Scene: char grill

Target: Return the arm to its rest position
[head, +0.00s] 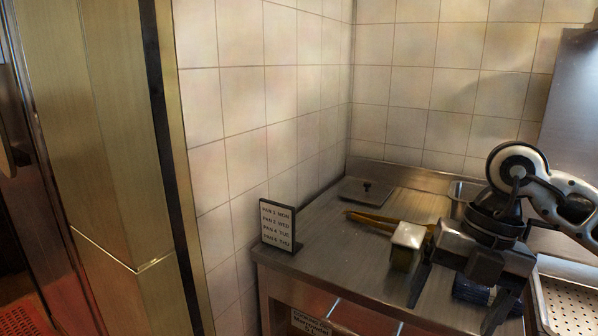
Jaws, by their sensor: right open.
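My right arm comes in from the right, over the steel counter (335,225). My right gripper (462,297) points down and toward the front of the counter, with its dark fingers spread apart. It looks open. A dark blue item (472,291) shows low between and behind the fingers; I cannot tell whether they touch it. My left arm and left gripper are not in view.
A black sign (278,226) with pan numbers and days stands at the counter's left corner. A metal lid (367,192) lies at the back. A yellow-handled tool (372,217) and a pale metal-topped block (408,236) are left of the gripper. A perforated tray (570,305) is at right.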

